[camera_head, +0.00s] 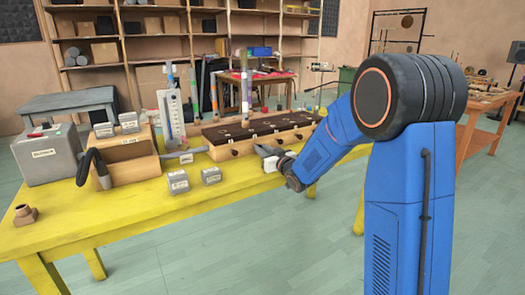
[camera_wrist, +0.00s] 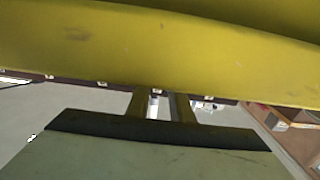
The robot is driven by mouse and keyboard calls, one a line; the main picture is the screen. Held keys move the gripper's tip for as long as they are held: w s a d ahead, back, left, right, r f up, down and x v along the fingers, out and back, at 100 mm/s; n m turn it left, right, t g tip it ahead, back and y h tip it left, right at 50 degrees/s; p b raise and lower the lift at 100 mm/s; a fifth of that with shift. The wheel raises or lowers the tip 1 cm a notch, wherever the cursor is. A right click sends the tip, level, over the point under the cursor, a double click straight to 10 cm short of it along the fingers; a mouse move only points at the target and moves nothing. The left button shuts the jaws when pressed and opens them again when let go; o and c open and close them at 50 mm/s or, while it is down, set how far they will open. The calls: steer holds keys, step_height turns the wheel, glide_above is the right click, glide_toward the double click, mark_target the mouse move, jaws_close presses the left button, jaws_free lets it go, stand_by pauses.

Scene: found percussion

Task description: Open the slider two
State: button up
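A long wooden box (camera_head: 235,147) with a dark top and several round knobs along its front lies on the yellow table. No label marks which part is slider two. A white upright panel with a scale (camera_head: 170,115) stands to its left. My gripper (camera_head: 262,153) is just in front of the box's right part, and any contact cannot be told. In the wrist view my gripper's two fingers (camera_wrist: 160,105) stand apart with a gap between them and nothing visibly held. The box front is partly hidden behind my gripper and arm.
The yellow table (camera_head: 130,215) also holds an open wooden box (camera_head: 135,172), a grey box (camera_head: 48,155) and small labelled grey blocks (camera_head: 178,182). In the wrist view a yellow surface (camera_wrist: 160,45) fills the top. The floor in front is clear.

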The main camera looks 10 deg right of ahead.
jaws_close()
steer(key=shift+v, duration=1.55)
steer(key=o, duration=0.7)
jaws_free()
steer(key=v, duration=1.7)
steer(key=shift+s+d+r, duration=0.15)
